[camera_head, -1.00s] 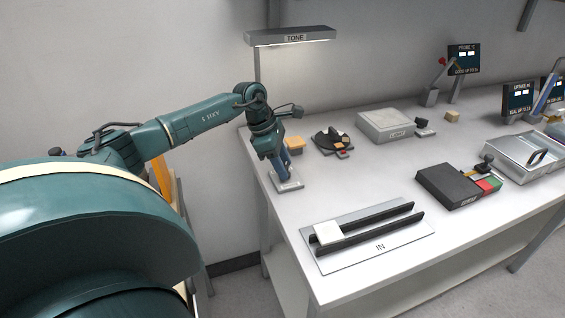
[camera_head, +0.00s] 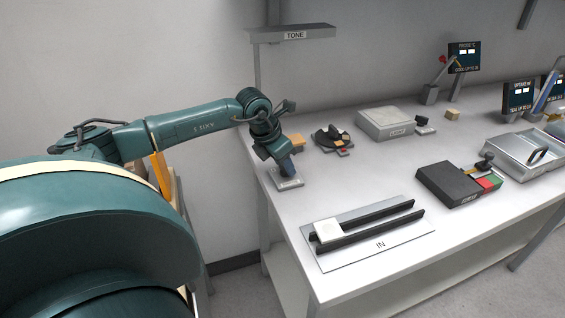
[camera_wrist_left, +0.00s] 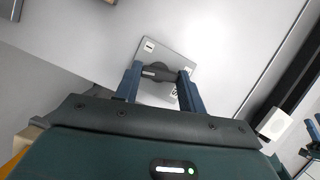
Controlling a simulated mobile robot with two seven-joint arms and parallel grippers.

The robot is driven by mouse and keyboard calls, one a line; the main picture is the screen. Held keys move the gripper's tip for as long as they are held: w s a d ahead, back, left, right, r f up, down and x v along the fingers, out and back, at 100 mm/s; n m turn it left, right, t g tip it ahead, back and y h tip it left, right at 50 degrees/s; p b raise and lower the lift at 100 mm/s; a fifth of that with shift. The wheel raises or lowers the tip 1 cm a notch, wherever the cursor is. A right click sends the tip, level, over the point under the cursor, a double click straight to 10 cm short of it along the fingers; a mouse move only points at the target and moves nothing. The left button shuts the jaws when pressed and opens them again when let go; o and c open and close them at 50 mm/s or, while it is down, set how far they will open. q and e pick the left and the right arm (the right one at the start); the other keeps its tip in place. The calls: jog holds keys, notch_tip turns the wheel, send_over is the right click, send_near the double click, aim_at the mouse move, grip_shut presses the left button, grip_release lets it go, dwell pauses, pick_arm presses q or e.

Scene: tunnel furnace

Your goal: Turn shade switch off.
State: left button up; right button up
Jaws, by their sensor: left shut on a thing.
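The shade switch has a pale square base plate (camera_head: 290,184) at the table's left end. In the left wrist view its plate (camera_wrist_left: 153,50) carries a short dark handle (camera_wrist_left: 158,72). My left gripper (camera_head: 287,170) is low over the plate and hides the handle in the head view. In the left wrist view its two blue fingers (camera_wrist_left: 160,75) are on either side of the handle, shut on it. The shade lamp marked TONE (camera_head: 293,34) stands above the table's back left and looks unlit.
The IN plate (camera_head: 400,236) with black rails and a white tile (camera_head: 328,230) lies to the right. A dark box (camera_head: 446,186) and a pale block (camera_head: 385,123) stand farther off. Blue finger-like parts show at the left wrist view's right edge, perhaps my right gripper.

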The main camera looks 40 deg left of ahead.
pick_arm(q)
jog(key=shift+d+n+y+b, duration=0.1)
jog(key=shift+n+y+b, duration=0.45)
jog(key=shift+n, duration=0.85)
pick_arm(e)
jog(key=shift+f, duration=0.3)
pick_arm(q)
jog(key=shift+r, duration=0.1)
pick_arm(e)
jog(key=shift+r, duration=0.1)
pick_arm(q)
jog(key=o, duration=1)
jog(key=v, duration=1.3)
jog(key=shift+d+b, duration=0.1)
jog(key=shift+b, duration=0.2)
pick_arm(e)
jog(key=shift+w+a, duration=0.1)
